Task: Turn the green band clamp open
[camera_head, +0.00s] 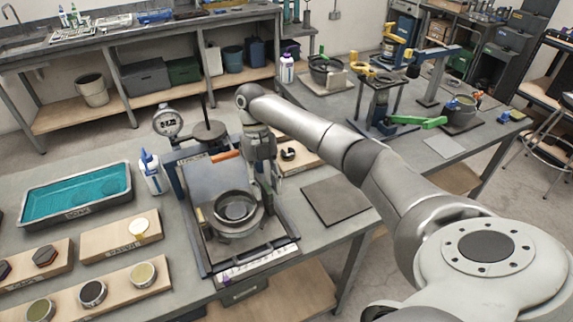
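A green lever-like part (418,121) sticks out sideways beside a dark stand on the right-hand bench; it is the clearest green handle in view, but I cannot tell from here whether it belongs to a band clamp. My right gripper (266,188) points down over the near bench, at the right side of a framed fixture (206,178) and just above and right of a round metal dish (236,208). It is far from the green part. Its fingers are small and partly merge with the fixture, so their opening is unclear. My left gripper is out of view.
The fixture carries an orange bar (227,155) and a dial gauge (168,122). A dark flat plate (336,201) lies right of the fixture.

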